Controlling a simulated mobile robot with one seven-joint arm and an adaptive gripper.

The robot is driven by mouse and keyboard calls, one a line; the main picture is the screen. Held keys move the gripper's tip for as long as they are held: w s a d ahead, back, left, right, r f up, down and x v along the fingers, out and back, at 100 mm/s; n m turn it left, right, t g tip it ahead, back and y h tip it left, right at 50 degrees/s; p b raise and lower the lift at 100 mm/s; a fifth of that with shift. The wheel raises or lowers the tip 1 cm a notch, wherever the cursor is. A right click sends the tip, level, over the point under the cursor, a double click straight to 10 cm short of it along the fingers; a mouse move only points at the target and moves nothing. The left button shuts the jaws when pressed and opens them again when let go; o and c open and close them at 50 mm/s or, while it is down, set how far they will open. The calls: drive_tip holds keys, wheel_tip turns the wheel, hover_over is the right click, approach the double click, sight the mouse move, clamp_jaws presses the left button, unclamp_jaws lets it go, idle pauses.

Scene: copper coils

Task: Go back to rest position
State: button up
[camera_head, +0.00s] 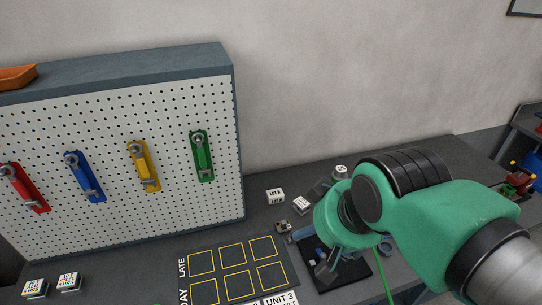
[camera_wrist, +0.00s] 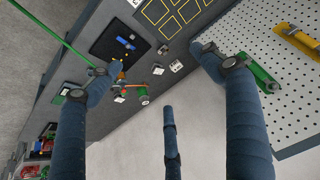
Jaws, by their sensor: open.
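My gripper (camera_wrist: 165,85) is open in the wrist view, with its dark blue fingers spread wide and nothing held between them. Below and beyond the fingers lie the grey bench and wall. In the head view my green arm reaches in from the right over the bench (camera_head: 225,232), and the arm largely hides the gripper. A dark square mat (camera_head: 345,278) lies under the arm; it also shows in the wrist view (camera_wrist: 105,38).
A white pegboard (camera_head: 110,200) stands at the left, holding red (camera_head: 28,188), blue (camera_head: 83,178), yellow (camera_head: 145,167) and green (camera_head: 202,158) tools. A yellow-marked grid (camera_head: 235,268) and small labelled blocks (camera_head: 275,195) lie on the bench. An orange tray (camera_head: 17,77) sits on top.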

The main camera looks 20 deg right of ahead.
wheel_tip(320, 180, down, 6)
drive_tip(key=b, duration=0.5)
drive_tip(key=shift+r, duration=0.2)
drive_tip(key=shift+o, duration=0.5)
